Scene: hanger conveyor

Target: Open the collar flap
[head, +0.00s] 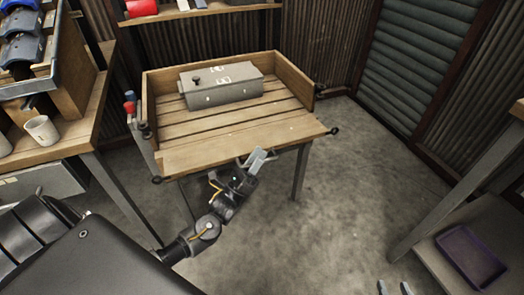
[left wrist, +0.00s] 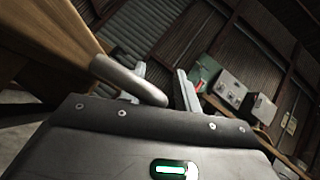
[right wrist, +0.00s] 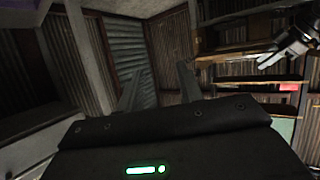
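No collar flap can be made out in any view. A grey metal box (head: 222,85) with a small dark knob and pale marks on top sits on the wooden workbench (head: 240,146). My left gripper (head: 256,162) is at the bench's front edge, apart from the box. In the left wrist view its fingers (left wrist: 162,84) stand apart, with a rounded grey bar (left wrist: 132,80) close in front of them. My right gripper (head: 395,288) shows only its fingertips at the bottom edge. In the right wrist view its fingers (right wrist: 158,88) are apart and empty.
A side bench at left carries a white cup (head: 41,130) and a rack of blue-capped items (head: 22,52). A purple tray (head: 471,258) lies on a low shelf at right. A shelf with a red item (head: 141,8) is behind. The concrete floor (head: 345,180) is clear right of the bench.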

